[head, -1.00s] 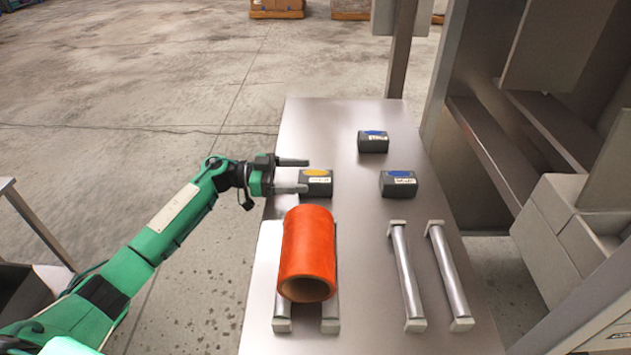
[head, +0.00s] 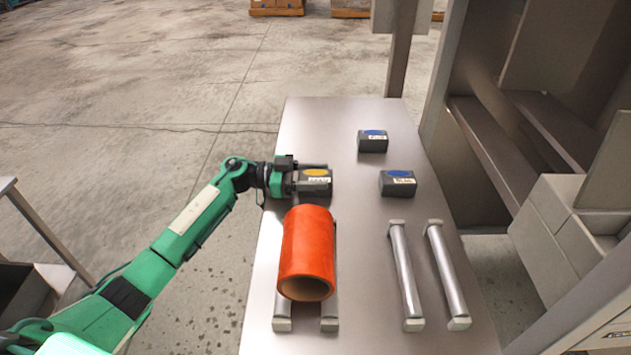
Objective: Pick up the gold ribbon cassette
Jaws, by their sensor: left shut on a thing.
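The gold ribbon cassette (head: 316,181) is a dark grey box with a gold oval on top and a white label on its front. It is at the left side of the metal table (head: 350,265), behind the orange roll. My left gripper (head: 310,180) reaches in from the left and is shut on the cassette, one finger along its far side and one along its near side. I cannot tell if the cassette is clear of the table. My right gripper is not in view.
Two similar cassettes with blue ovals, one farther back (head: 372,141) and one to the right (head: 397,183), stand on the table. An orange roll (head: 308,245) rests on a pair of rails close in front of my gripper. Two bare metal rails (head: 405,275) lie at right.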

